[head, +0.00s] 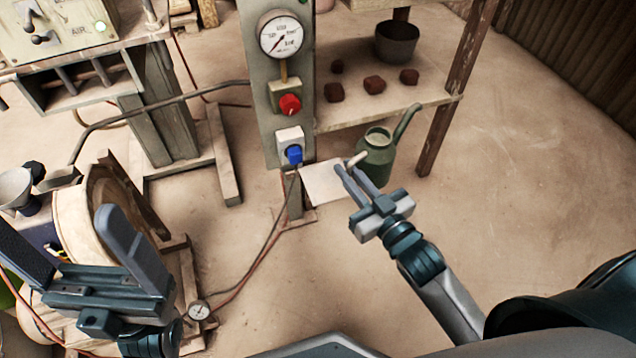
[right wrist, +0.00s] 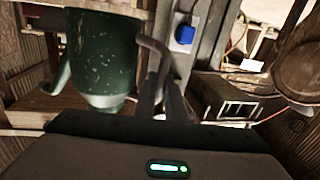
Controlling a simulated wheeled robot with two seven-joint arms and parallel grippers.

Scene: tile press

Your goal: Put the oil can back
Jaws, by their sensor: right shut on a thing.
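The green oil can (head: 376,158) is at the front edge of the wooden shelf, its spout pointing up and to the right. My right gripper (head: 354,172) is shut on the can's handle, on the near left side. In the right wrist view the can (right wrist: 103,60) fills the upper left and the curved handle (right wrist: 157,48) runs down to my fingers (right wrist: 160,98). I cannot tell whether the can's base touches anything. My left gripper (head: 65,235) is open and empty at the lower left, with its fingers wide apart.
A pale square plate (head: 322,184) lies below and left of the can. The shelf (head: 345,118) holds several dark red lumps and a dark pot (head: 397,42). A grey post (head: 262,80) with a gauge, red knob and blue knob (head: 294,154) stands left. Floor to the right is clear.

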